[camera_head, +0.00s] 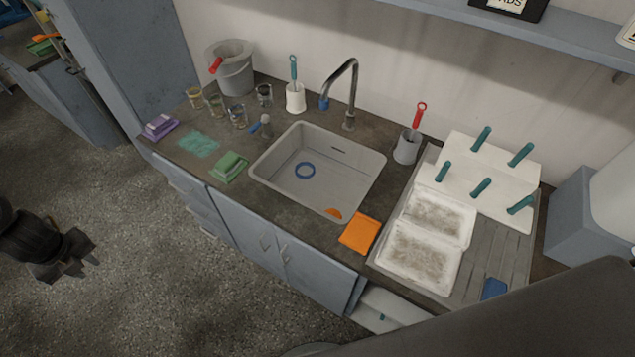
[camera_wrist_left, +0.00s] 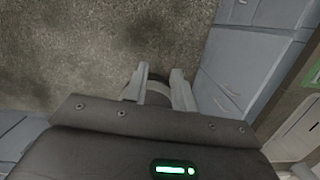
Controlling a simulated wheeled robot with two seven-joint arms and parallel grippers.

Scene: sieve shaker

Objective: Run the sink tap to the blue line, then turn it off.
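The grey gooseneck tap (camera_head: 353,92) stands behind the sink, its blue-tipped spout pointing down near the sink's back left edge. No stream shows from it. A small grey fitting with a blue lever (camera_head: 264,124) stands left of the sink; I cannot tell whether it is the tap's handle. My right gripper is not visible.
Several glasses (camera_head: 238,117) and a bucket (camera_head: 237,76) stand at the back left. A drawer (camera_head: 385,312) appears open below.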

